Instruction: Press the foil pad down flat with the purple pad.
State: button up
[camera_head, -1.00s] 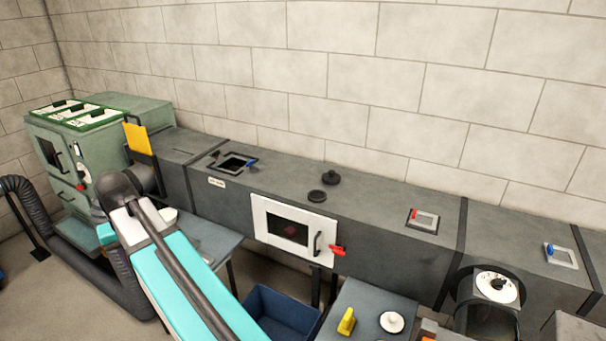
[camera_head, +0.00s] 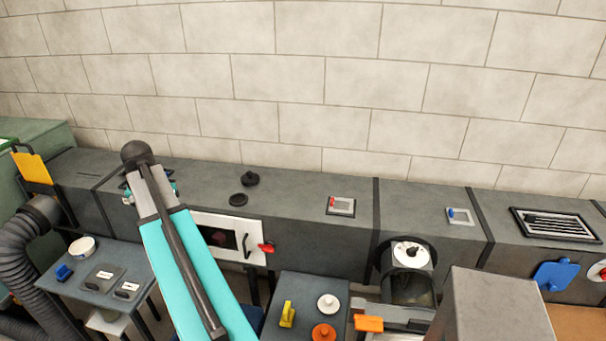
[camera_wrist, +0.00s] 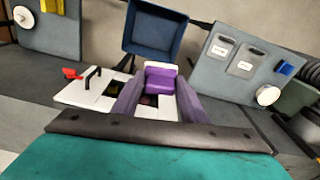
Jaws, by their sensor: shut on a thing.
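My gripper (camera_wrist: 159,92) shows in the wrist view as two long purple fingers. They are shut on a purple pad (camera_wrist: 160,83) with a pale strip along one edge. Behind the pad is the white door (camera_wrist: 75,92) in the duct front, with a dark window. I cannot pick out the foil pad in either view.
The grey duct (camera_head: 300,205) runs along the wall. A dark knob (camera_head: 250,179) and a round disc (camera_head: 238,199) sit on its top. A small table (camera_head: 75,270) stands front left; another (camera_head: 305,290) holds a yellow block and discs. A blue bin (camera_wrist: 155,35) lies between them.

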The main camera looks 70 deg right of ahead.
jog(key=s+d+r+m+p, duration=0.1)
jog(key=s+d+m, duration=0.2)
jog(key=s+d, duration=0.3)
jog(key=s+d+r+m+p, duration=0.1)
jog(key=s+d+m, duration=0.2)
jog(key=s+d, duration=0.4)
jog(key=s+d+r+m+p, duration=0.1)
jog(key=s+d+m, duration=0.2)
jog(key=s+d, duration=0.3)
jog(key=shift+s+d+r+m+g+p, duration=0.1)
jog(key=shift+s+d+m+g+p, duration=0.1)
jog(key=shift+d, duration=0.2)
jog(key=shift+s+d+m+g+p, duration=0.1)
jog(key=shift+d+m+g+p, duration=0.1)
jog(key=shift+d, duration=0.2)
jog(key=s+d+r+m+p, duration=0.1)
jog(key=s+d+m, duration=0.2)
jog(key=s, duration=0.6)
jog(key=s+d+m+p, duration=0.1)
jog(key=s+d+m, duration=0.2)
jog(key=s, duration=0.6)
jog(key=s+d+r+m+p, duration=0.1)
jog(key=s+d+m, duration=0.2)
jog(key=s, duration=0.7)
jog(key=shift+d+r+m+g+y, duration=0.3)
jog(key=shift+d+m+g+y, duration=0.1)
jog(key=shift+d, duration=0.6)
jog(key=shift+f, duration=0.1)
jog(key=shift+f, duration=2.9)
jog(key=shift+f, duration=0.55)
